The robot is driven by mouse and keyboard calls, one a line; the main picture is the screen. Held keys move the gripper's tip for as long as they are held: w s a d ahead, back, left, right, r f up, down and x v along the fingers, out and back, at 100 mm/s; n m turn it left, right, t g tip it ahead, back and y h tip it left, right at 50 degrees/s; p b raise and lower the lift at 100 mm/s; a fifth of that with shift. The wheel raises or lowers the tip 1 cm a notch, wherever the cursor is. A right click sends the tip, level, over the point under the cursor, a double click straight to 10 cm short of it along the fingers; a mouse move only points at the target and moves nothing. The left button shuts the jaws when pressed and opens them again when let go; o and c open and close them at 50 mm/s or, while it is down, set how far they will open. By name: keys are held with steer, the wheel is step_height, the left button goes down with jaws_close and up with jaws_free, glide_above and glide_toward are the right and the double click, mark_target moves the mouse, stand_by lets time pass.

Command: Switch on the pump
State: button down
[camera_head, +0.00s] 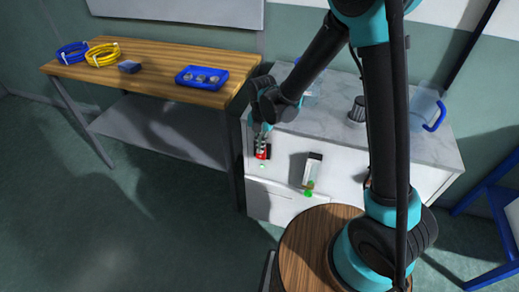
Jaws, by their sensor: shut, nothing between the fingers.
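A small red part (261,153) in a dark housing sits on the front face of the white cabinet (275,205), with a tiny green light below it. My gripper (262,141) is shut and empty, its fingertips right at the red part. I cannot tell whether they touch it. The fingers partly cover the housing. A second, pale switch-like unit (313,169) with a dark side is on the same face, to the right. A green spot and a small orange spot show below it. No label shows which part belongs to the pump.
A marble top (335,122) covers the cabinet, bearing a dark ribbed cylinder (357,109) and a clear jug with a blue handle (427,107). A wooden table (150,65) at left holds blue and yellow coils and a blue tray (203,77). A blue frame (490,195) stands at right.

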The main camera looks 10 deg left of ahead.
steer(key=shift+r, duration=0.8)
steer(key=shift+s, duration=0.1)
step_height(320, 180, up, 10)
steer(key=shift+s+f, duration=0.25)
steer(key=shift+s, duration=0.05)
stand_by(0.4)
stand_by(0.4)
